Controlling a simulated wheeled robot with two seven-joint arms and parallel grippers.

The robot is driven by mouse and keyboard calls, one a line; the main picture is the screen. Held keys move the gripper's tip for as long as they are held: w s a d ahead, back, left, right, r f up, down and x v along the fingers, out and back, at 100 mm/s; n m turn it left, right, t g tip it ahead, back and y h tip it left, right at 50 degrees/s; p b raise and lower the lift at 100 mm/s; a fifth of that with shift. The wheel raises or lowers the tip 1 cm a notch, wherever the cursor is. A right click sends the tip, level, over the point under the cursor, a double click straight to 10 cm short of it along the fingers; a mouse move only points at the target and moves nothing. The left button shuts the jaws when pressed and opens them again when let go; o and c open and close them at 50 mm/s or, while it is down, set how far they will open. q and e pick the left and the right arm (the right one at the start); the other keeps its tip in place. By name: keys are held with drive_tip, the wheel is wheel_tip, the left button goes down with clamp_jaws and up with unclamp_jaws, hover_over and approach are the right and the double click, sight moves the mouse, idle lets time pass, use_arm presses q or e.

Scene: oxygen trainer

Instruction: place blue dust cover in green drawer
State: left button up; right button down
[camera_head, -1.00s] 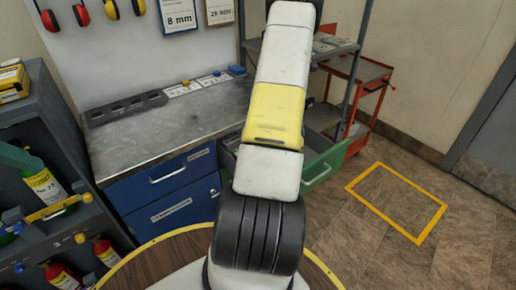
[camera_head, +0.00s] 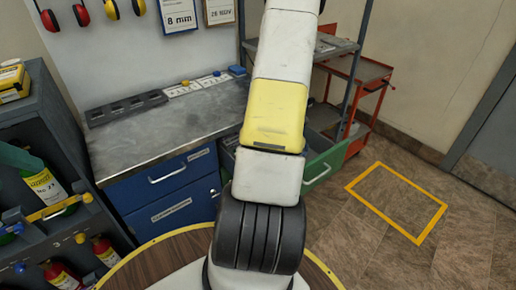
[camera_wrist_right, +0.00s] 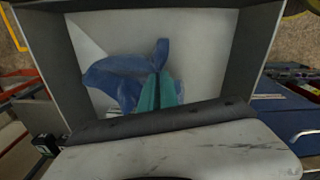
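The green drawer (camera_head: 325,166) stands open below the shelf in the head view, partly covered by my own arm. In the right wrist view I look down into a grey-walled open drawer (camera_wrist_right: 200,35). The blue dust cover (camera_wrist_right: 115,80) shows there as a crumpled blue shape over the pale floor. The teal fingertips of my right gripper (camera_wrist_right: 158,92) are close together, with blue material at the tips and on their left. They look shut on it; whether the cover touches the floor is unclear.
A grey workbench (camera_head: 160,132) with blue drawers (camera_head: 175,178) stands to the left of the green drawer. A red cart (camera_head: 365,72) stands at the right. A rack with bottles (camera_head: 45,185) is at far left. Floor inside the yellow outline (camera_head: 395,203) is clear.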

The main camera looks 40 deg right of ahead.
drive_tip(key=s+a+f, duration=0.4)
drive_tip(key=f, duration=0.1)
drive_tip(key=s+a+f, duration=0.2)
drive_tip(key=a+f, duration=0.1)
drive_tip(key=shift+a, duration=0.1)
drive_tip(key=c, duration=1.2)
unclamp_jaws()
